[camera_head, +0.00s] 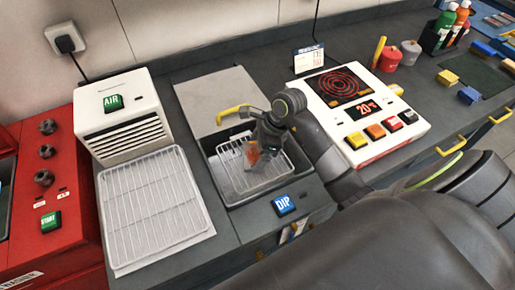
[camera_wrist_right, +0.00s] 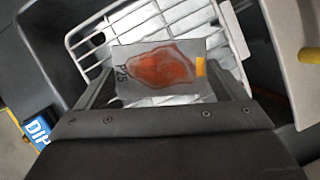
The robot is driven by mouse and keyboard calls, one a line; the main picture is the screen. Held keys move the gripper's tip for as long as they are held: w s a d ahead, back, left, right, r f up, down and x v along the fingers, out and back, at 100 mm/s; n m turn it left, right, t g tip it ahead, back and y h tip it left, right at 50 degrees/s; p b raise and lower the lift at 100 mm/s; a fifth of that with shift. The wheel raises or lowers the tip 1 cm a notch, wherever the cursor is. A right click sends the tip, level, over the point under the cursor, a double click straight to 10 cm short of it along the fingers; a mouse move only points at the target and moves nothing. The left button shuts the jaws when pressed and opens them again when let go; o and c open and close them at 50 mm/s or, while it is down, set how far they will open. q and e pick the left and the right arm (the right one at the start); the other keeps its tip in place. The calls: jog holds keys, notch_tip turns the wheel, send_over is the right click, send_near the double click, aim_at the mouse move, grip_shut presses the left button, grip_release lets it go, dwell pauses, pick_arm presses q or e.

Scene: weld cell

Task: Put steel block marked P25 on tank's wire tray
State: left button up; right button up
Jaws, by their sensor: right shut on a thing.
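The steel block marked P25 (camera_wrist_right: 135,88) is a grey plate with an orange-red patch and a small yellow mark. My right gripper (camera_wrist_right: 163,88) is shut on it, one finger at each side. The block shows in the head view (camera_head: 252,153) partly behind my right gripper (camera_head: 262,143). The white wire tray (camera_head: 281,172) sits in the dark open tank (camera_head: 221,179) with the blue DIP button. It shows behind the block in the right wrist view (camera_wrist_right: 97,27). I cannot tell whether the block touches the tray. My left gripper is not in view.
A yellow handle (camera_head: 232,110) is at the tank's back edge. Left stands the white AIR unit (camera_head: 117,85) with an empty wire rack (camera_head: 150,205) before it. Right is a hot plate (camera_head: 345,85) reading 20. A red machine (camera_head: 48,190) is far left.

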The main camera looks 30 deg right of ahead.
jog(key=o, duration=1.3)
jog(key=shift+r, duration=0.2)
jog(key=shift+b+v, duration=1.25)
jog(key=shift+v, duration=4.6)
